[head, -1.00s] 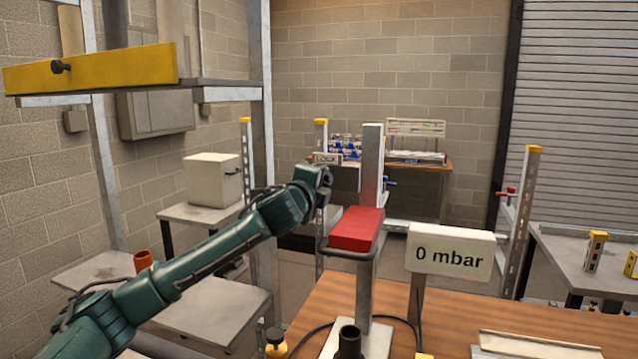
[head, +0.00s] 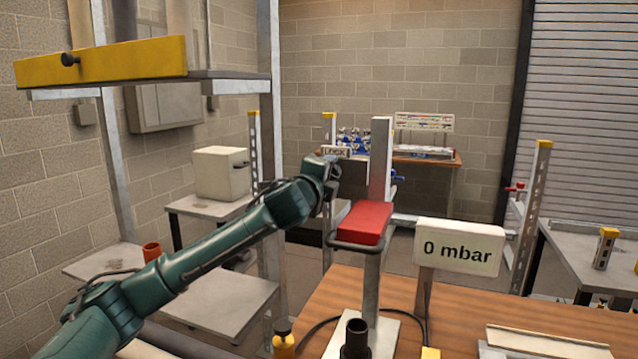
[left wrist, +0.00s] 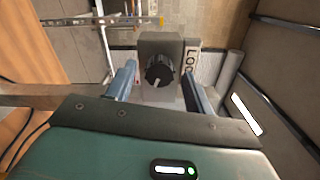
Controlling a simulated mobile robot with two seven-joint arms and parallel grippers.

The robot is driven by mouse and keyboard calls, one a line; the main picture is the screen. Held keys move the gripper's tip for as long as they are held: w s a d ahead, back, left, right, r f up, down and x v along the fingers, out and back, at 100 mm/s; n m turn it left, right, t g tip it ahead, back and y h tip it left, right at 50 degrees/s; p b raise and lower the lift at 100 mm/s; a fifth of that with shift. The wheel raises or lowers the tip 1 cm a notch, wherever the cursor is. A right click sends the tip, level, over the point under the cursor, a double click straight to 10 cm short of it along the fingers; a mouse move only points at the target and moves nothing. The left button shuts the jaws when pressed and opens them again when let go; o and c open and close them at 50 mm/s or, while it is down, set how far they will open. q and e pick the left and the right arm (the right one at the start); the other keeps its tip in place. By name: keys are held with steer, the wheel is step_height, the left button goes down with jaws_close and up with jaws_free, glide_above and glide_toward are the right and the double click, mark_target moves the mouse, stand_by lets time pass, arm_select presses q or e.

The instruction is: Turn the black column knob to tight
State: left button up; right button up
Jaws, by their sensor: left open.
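The black knob (left wrist: 160,70) is round with a ridged rim and a pale pointer mark. It sits on the face of a grey box (left wrist: 159,43) in the left wrist view. My left gripper (left wrist: 158,73) is open, with one finger on each side of the knob. Gaps show between the fingers and the knob, and no contact is visible. In the head view my left gripper (head: 327,170) is beside the grey column, and the knob is hidden there.
The grey column (head: 380,160) carries a red block (head: 364,222). A sign reading 0 mbar (head: 459,246) stands to its right on the wooden table (head: 500,308). A yellow-edged shelf (head: 120,62) hangs at upper left. A white box (head: 219,173) stands behind the arm.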

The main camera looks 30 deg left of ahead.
arm_select(q)
steer(key=b+v, duration=0.3)
steer(key=v, duration=0.9)
steer(key=shift+s, duration=0.4)
arm_select(e)
steer(key=shift+w+a+f+t+y, duration=0.25)
steer(key=shift+a+f+t+y, duration=0.05)
steer(key=shift+a+f+t, duration=0.1)
arm_select(q)
steer(key=shift+d, duration=0.15)
